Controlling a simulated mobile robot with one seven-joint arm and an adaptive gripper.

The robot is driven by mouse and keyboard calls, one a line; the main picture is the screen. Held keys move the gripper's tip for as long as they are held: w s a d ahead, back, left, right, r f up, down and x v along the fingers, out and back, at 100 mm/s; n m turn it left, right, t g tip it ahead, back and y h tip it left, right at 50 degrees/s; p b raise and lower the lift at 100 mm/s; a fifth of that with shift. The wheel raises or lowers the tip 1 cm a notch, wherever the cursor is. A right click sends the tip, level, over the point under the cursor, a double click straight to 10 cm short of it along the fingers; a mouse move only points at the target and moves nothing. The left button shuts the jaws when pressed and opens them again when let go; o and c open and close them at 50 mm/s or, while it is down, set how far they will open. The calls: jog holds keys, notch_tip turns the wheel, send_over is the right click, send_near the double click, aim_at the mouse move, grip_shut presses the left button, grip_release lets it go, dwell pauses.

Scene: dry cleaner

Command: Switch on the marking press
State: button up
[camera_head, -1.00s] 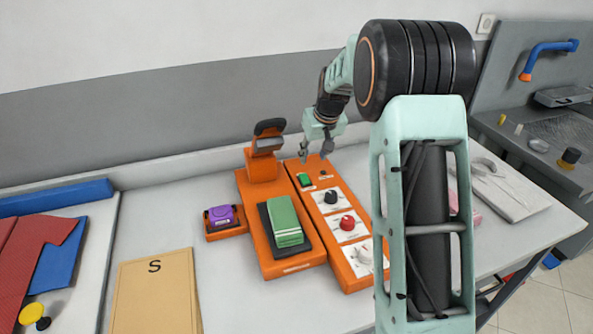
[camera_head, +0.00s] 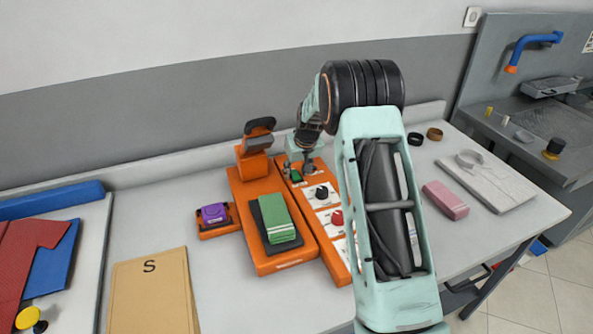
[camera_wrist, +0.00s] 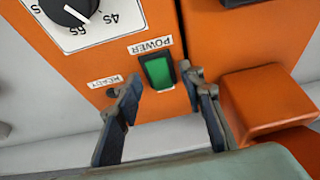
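The marking press (camera_head: 285,262) is orange, with a raised head (camera_head: 255,145) at the back and a green folded pad on its bed. Its orange control panel (camera_head: 335,262) stands along its right side. The green POWER switch (camera_wrist: 159,71) sits in a black frame near the panel's end; it also shows in the head view (camera_head: 296,177). A small dark READY lamp (camera_wrist: 112,92) is beside it. My gripper (camera_wrist: 163,84) is open and empty, its fingers on either side of the switch in the picture. Contact cannot be told. In the head view my gripper (camera_head: 300,168) is at the panel's far end.
A black knob (camera_head: 321,192) and a red knob (camera_head: 337,217) are on the panel; my arm hides part of it. A purple item (camera_head: 214,213) lies left of the press. A tan card (camera_head: 150,292) is front left. A pink block (camera_head: 445,200) lies right of my arm.

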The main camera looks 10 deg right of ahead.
jog(key=shift+c, duration=0.3)
grip_shut()
jog(key=shift+w+r+g+p, duration=0.2)
jog(key=shift+g+p, duration=0.5)
jog(key=shift+p, duration=0.25)
jog(key=shift+w+a+g+p, duration=0.1)
jog(key=shift+w+g+p, duration=0.2)
jog(key=shift+g+p, duration=0.5)
jog(key=shift+w+g+h, duration=0.15)
jog(key=shift+g+h, duration=0.15)
jog(key=shift+g, duration=0.5)
jog(key=shift+o, duration=0.3)
grip_release()
jog(key=shift+f, duration=0.1)
